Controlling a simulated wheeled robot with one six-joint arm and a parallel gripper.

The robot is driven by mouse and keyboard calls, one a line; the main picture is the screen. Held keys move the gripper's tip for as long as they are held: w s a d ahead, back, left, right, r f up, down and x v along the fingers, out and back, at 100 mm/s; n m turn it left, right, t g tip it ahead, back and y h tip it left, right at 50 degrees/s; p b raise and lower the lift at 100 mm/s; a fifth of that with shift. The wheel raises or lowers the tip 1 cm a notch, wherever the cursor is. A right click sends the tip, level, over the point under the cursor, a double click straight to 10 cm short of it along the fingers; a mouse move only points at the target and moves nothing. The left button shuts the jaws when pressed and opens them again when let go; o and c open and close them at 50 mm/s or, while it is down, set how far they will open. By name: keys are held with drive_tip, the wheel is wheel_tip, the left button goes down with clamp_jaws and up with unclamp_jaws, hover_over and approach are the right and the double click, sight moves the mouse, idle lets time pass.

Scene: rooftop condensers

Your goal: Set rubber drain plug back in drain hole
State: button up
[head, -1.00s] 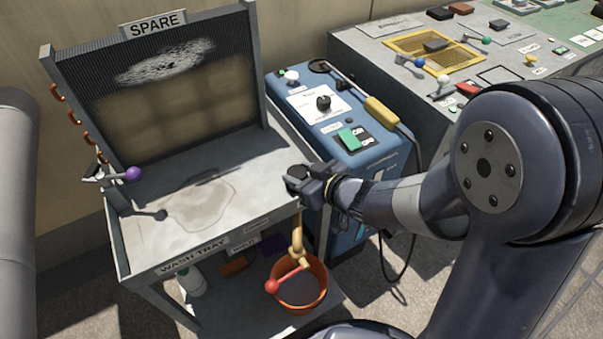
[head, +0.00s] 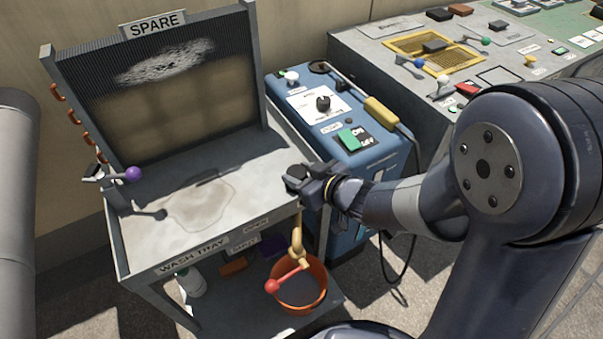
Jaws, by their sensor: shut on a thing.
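My gripper (head: 307,181) is over the front right corner of the wash tray (head: 142,237). It is shut on a small dark piece, the rubber drain plug (head: 296,172), which shows at the jaw tips. The jaws cover part of it. I cannot tell whether the plug touches the tray or is held just above it. The drain hole is not visible; the gripper and plug cover that corner. A tan drain pipe (head: 297,240) with a red-knobbed lever (head: 272,285) hangs below the same corner.
An orange bucket (head: 317,296) stands below the pipe on the lower shelf. A purple-knobbed tap (head: 133,174) is at the tray's left. The SPARE coil panel (head: 170,110) stands behind. A blue machine (head: 372,160) with a yellow-handled wand (head: 382,115) stands close right.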

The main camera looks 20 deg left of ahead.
drive_tip(key=shift+s+d+f, duration=0.1)
drive_tip(key=shift+s+f, duration=0.05)
drive_tip(key=shift+f, duration=0.3)
drive_tip(key=shift+s+d+f, duration=0.1)
drive_tip(key=shift+f, duration=0.3)
drive_tip(key=o, duration=1.2)
drive_tip(key=shift+c, duration=0.2)
drive_tip(key=r+p+v, duration=0.1)
drive_tip(key=p+v, duration=0.3)
drive_tip(key=v, duration=0.7)
drive_tip(key=shift+w+a+r, duration=0.25)
drive_tip(key=shift+w+r, duration=0.05)
drive_tip(key=shift+a, duration=0.1)
drive_tip(key=shift+f+b+x, duration=0.2)
drive_tip(key=shift+b+x, duration=0.4)
drive_tip(key=shift+x, duration=0.95)
drive_tip(key=shift+f+b+x, duration=0.15)
drive_tip(key=shift+b+x, duration=0.45)
drive_tip(key=shift+x, duration=0.95)
